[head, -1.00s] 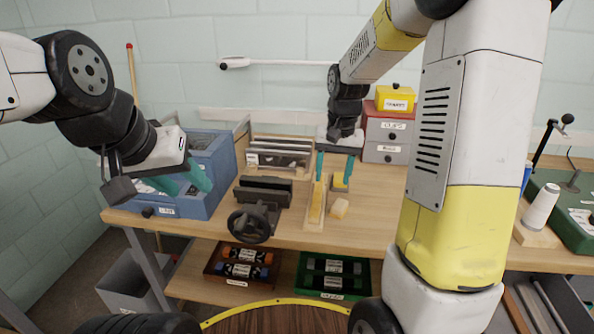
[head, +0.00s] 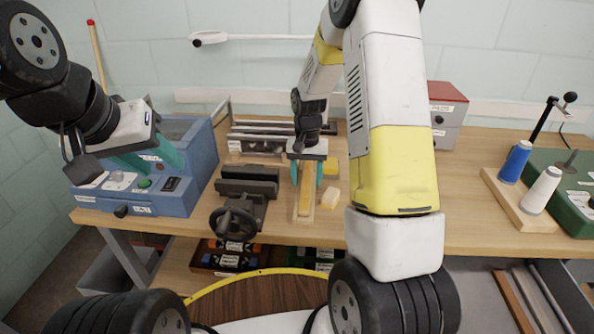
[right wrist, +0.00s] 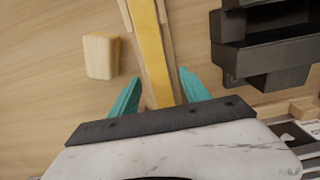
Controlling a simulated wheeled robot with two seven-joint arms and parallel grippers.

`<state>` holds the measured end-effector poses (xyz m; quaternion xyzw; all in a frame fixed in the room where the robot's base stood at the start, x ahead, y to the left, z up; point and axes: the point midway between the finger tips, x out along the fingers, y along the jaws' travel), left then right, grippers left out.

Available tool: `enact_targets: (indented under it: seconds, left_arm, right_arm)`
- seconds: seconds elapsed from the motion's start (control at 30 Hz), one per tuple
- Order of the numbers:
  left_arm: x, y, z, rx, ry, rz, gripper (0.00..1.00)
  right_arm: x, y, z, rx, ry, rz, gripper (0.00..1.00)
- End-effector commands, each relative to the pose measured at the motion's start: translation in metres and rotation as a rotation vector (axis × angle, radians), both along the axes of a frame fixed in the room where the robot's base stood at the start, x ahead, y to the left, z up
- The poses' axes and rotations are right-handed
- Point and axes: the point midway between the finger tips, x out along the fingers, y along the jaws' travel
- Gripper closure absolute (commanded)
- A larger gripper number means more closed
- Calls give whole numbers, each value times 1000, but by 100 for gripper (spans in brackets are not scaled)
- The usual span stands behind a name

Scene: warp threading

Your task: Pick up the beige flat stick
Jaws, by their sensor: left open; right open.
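The beige flat stick (head: 305,196), yellowish in colour, lies lengthwise in a pale wooden holder (head: 297,213) on the bench. In the right wrist view the stick (right wrist: 149,45) runs down between my right fingers. My right gripper (head: 307,172) is open, with one teal finger on each side of the stick; whether they touch it I cannot tell. The right gripper also shows in the right wrist view (right wrist: 160,95). The near end of the stick is hidden there behind the gripper body. My left gripper (head: 149,158) is open and empty over the blue box.
A dark vise (head: 248,183) with a handwheel stands left of the holder. The blue box (head: 205,165) is at the left, and a spool stand (head: 505,190) at the right. The bench between block and spools has free room.

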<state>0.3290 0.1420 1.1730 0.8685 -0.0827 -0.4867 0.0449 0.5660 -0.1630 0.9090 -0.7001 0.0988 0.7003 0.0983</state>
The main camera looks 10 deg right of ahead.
Motion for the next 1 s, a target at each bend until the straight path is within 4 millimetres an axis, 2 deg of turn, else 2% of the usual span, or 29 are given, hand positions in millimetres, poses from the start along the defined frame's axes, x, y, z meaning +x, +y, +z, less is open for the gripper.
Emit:
enact_targets:
  seconds: [0.3,0.57,1.0]
  left_arm:
    - [0,0,0,0,0,0,55]
    - [0,0,0,0,0,0,55]
    - [0,0,0,0,0,0,55]
  right_arm:
    - [0,0,-6,0,-2,0,47]
    - [0,0,-6,0,-2,0,98]
    - [1,0,0,0,-3,0,100]
